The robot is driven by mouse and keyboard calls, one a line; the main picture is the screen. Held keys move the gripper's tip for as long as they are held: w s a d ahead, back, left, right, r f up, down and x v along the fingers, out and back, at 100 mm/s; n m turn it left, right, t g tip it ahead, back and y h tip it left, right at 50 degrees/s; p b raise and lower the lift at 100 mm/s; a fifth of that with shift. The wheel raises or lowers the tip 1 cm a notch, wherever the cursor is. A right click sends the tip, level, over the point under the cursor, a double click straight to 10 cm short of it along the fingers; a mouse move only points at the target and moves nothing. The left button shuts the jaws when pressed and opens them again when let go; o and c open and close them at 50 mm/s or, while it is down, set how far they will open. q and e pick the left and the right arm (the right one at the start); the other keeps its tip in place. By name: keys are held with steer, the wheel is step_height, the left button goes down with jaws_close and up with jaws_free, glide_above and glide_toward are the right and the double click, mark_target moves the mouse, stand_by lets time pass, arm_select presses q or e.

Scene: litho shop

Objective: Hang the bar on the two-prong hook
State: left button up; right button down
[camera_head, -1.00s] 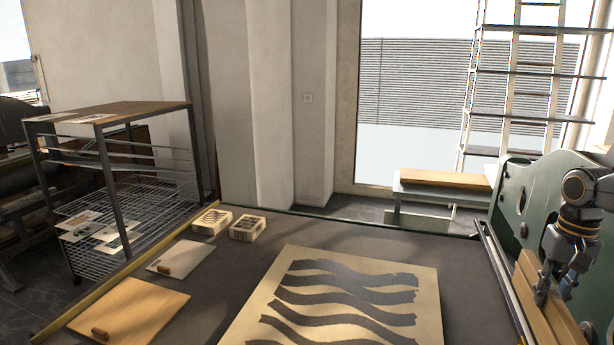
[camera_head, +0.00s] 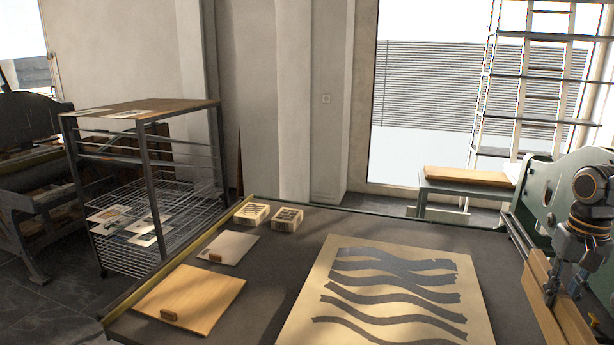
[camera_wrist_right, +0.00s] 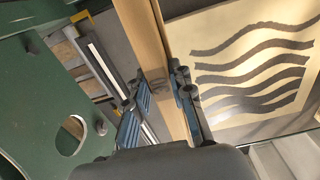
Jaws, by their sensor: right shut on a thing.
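The bar, a long light-wood piece (camera_head: 543,300), is at the right edge of the head view, over the right side of the dark table. My right gripper (camera_head: 563,284) is shut on it, with the arm above. In the right wrist view the bar (camera_wrist_right: 143,38) runs from the top edge down between the two fingers of my right gripper (camera_wrist_right: 158,100). The bar's near end is cut off by the head view's edge. I cannot make out the two-prong hook in either view. My left gripper is not in view.
A green machine side (camera_head: 545,182) stands close on the right; it fills the left of the wrist view (camera_wrist_right: 40,90). A wavy-patterned sheet (camera_head: 335,290) covers the middle of the table. Boards (camera_head: 215,295) and small blocks (camera_head: 287,220) lie left. A wire rack (camera_head: 150,205) stands beyond.

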steer(key=s+d+f+m, duration=0.2)
steer(key=s+d+m, duration=0.3)
steer(key=s+d, duration=0.8)
steer(key=w+a+f, duration=0.1)
steer(key=a+f, duration=0.2)
steer(key=a, duration=0.2)
steer(key=a+f+n, duration=0.1)
steer(key=a+f, duration=0.1)
steer(key=a, duration=0.3)
steer(key=w+a+f+n, duration=0.1)
steer(key=a+f, duration=0.2)
steer(key=a, duration=0.3)
steer(key=shift+w+a+f, duration=0.1)
steer(key=shift+w+f, duration=0.2)
steer(key=shift+f, duration=0.05)
steer(key=w+a+r+n, duration=0.35)
steer(key=a+r, duration=0.35)
steer(key=a, duration=0.5)
steer(key=w+a+r+n, duration=0.3)
steer(key=w+a+r, duration=0.3)
steer(key=a, duration=0.7)
step_height(320, 180, down, 9)
steer(key=s+b, duration=0.1)
steer(key=b, duration=0.9)
steer(key=shift+d, duration=0.2)
